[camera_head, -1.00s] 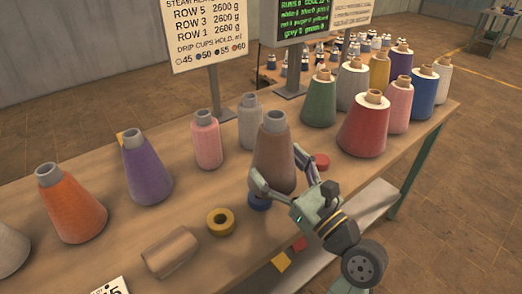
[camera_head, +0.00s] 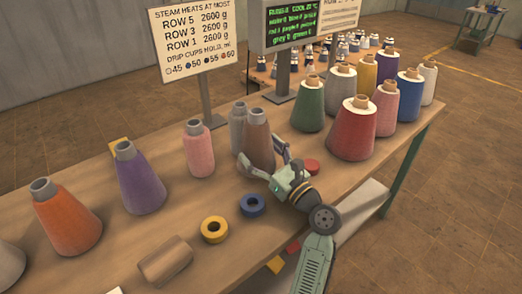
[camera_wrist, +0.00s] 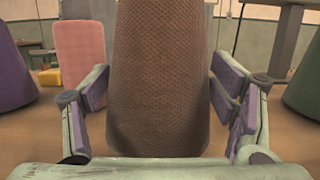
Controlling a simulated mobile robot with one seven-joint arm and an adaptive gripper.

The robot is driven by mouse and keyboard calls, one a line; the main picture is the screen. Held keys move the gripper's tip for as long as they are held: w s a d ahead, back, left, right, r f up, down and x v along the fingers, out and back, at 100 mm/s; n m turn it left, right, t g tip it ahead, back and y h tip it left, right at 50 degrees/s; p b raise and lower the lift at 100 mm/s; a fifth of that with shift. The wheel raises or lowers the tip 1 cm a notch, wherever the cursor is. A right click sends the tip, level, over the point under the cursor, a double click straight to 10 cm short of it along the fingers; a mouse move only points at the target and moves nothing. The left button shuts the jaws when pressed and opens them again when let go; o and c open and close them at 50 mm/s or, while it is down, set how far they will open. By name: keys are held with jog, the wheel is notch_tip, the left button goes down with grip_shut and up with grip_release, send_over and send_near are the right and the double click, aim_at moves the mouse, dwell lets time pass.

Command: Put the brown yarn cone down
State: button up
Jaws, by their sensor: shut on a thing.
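The brown yarn cone (camera_head: 259,146) stands upright between the fingers of my gripper (camera_head: 263,160) over the back part of the wooden table (camera_head: 120,250). It partly covers a grey cone (camera_head: 237,122) behind it. In the wrist view the brown cone (camera_wrist: 158,75) fills the middle. The pads of my gripper (camera_wrist: 158,98) are at its two sides, shut on its lower part.
A pink cone (camera_head: 199,152) is to the left, a green cone (camera_head: 308,108) and a red cone (camera_head: 352,132) to the right. A blue ring (camera_head: 252,205), a yellow ring (camera_head: 214,230) and a brown roll (camera_head: 165,262) lie in front. A sign post (camera_head: 207,105) stands behind.

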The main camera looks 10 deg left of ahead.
jog(key=shift+f, duration=0.2)
jog(key=shift+f, duration=0.55)
jog(key=o, duration=1.6)
jog(key=shift+s+f, duration=0.1)
jog(key=shift+f, duration=0.05)
jog(key=shift+c, duration=0.2)
jog(key=shift+r, duration=0.4)
jog(key=r+b+v, duration=0.1)
jog(key=v, duration=0.3)
jog(key=r+b+v, duration=0.1)
jog(key=v, duration=0.4)
jog(key=r+b+v, duration=0.1)
jog(key=v, duration=0.4)
jog(key=shift+s+d+r+b, duration=0.2)
jog(key=shift+s+d+b, duration=0.2)
jog(key=shift+d, duration=0.1)
